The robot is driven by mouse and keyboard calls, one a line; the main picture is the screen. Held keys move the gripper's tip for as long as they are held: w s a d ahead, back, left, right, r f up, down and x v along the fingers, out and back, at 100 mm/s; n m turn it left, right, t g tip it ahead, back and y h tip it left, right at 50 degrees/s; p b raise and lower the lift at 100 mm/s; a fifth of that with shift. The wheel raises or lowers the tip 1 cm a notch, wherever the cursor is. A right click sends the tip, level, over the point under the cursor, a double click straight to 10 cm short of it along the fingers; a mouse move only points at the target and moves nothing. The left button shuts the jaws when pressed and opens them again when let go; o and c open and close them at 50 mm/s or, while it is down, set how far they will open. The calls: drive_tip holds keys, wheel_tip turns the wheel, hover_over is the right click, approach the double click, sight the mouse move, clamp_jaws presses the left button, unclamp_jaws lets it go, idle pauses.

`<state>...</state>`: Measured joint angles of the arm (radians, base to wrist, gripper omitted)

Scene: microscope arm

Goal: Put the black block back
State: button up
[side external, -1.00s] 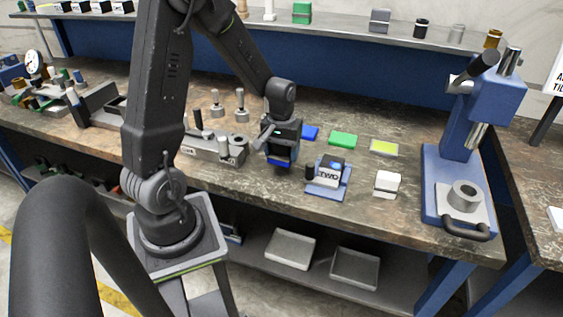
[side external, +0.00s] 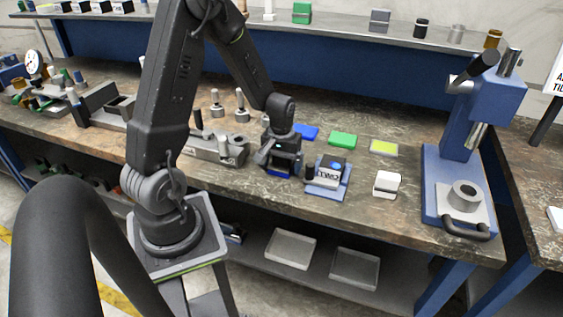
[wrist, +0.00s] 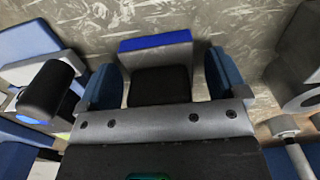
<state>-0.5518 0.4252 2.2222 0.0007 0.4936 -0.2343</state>
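My gripper (side external: 280,168) is low over the bench, left of a blue holder (side external: 342,191). A block with a black top and a "TWO" label (side external: 328,171) sits on that holder. In the wrist view my two blue fingers (wrist: 163,80) stand on either side of a black, box-shaped piece (wrist: 160,86). A light grey piece with a bright blue strip (wrist: 155,42) shows just beyond it. I cannot tell whether these are one block, or whether the fingers touch it. The fingertips are mostly hidden in the side view.
Blue (side external: 305,132), green (side external: 342,139) and yellow (side external: 383,148) pads lie behind and to the right. A white block (side external: 387,183) is right of the holder. A grey metal fixture (side external: 215,148) stands to the left. A blue press (side external: 460,165) stands at far right.

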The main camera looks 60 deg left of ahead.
drive_tip(key=shift+r, duration=0.1)
wheel_tip(320, 180, up, 11)
drive_tip(key=shift+r, duration=0.1)
drive_tip(key=shift+d+r, duration=0.2)
drive_tip(key=shift+r, duration=0.4)
drive_tip(key=s+d+r+m+t, duration=0.2)
drive_tip(key=s+d+r+m, duration=0.2)
drive_tip(key=d, duration=0.5)
drive_tip(key=s+d+r+m+t, duration=0.3)
drive_tip(key=s+d+r+m, duration=0.2)
drive_tip(key=d, duration=0.4)
drive_tip(key=shift+s+r+t, duration=0.3)
drive_tip(key=shift+s+r, duration=0.55)
